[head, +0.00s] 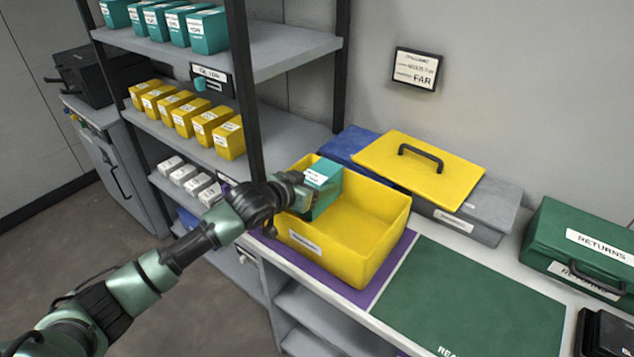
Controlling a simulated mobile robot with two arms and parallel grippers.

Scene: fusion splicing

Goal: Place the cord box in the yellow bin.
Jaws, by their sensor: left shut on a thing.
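A teal box (323,184) with a white label on top, which I take to be the cord box, is held by my left gripper (297,192). The gripper is shut on its left side; the fingertips are partly hidden. The box is upright, over the left back part of the open yellow bin (374,262). I cannot tell whether it touches the bin's floor or wall. The rest of the bin looks empty. My right gripper is not in view.
The bin stands on a purple mat (405,243) on the bench. A yellow lid (420,168) lies behind it on a grey case (492,207). A green returns case (580,245) is at the right, beyond a clear green mat (470,300). A shelf post (243,90) rises close behind my left arm.

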